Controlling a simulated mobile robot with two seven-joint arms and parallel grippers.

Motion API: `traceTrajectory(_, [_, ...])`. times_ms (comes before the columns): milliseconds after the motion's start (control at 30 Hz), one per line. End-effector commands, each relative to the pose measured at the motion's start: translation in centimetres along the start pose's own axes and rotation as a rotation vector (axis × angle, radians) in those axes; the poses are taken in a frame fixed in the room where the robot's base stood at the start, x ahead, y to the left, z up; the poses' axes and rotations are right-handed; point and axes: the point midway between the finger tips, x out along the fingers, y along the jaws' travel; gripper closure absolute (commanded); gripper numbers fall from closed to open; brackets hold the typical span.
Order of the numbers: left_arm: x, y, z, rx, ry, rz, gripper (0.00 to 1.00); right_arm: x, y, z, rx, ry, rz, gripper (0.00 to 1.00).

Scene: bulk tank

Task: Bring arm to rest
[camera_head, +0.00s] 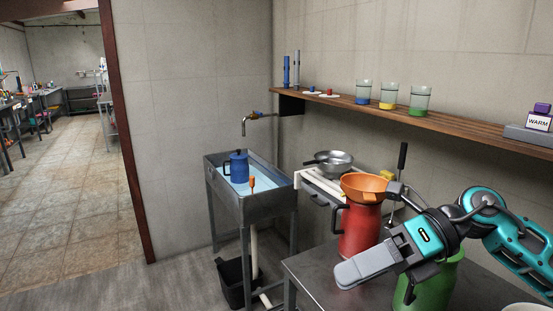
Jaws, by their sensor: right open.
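My right gripper (376,280) comes in from the right on a teal and grey arm. It is open, and I see nothing between its fingers. It is in front of a red jug (359,232) with an orange funnel (364,187) on top. A green container (440,285) stands below and behind the hand, partly hidden by it. My left gripper is not in view.
A metal table (315,285) carries the red jug and green container. A wooden shelf (450,128) with several cups runs along the wall. A sink (262,205) holds water and a blue jug (238,167). A metal pan (333,160) sits nearby. The left floor is clear.

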Motion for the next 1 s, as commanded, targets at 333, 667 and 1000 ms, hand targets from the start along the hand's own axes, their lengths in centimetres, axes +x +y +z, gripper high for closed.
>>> traceTrajectory(333, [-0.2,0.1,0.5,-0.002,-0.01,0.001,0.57,4.1,-1.8,2.5,0.642,-0.669,0.586,0.43])
traceTrajectory(667, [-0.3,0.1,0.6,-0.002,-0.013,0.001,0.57,4.0,-15.6,-7.4,1.569,-1.322,0.763,0.43])
traceTrajectory(1000, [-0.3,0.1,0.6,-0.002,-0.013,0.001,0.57,7.9,-21.5,-24.9,2.313,-1.689,0.64,0.43])
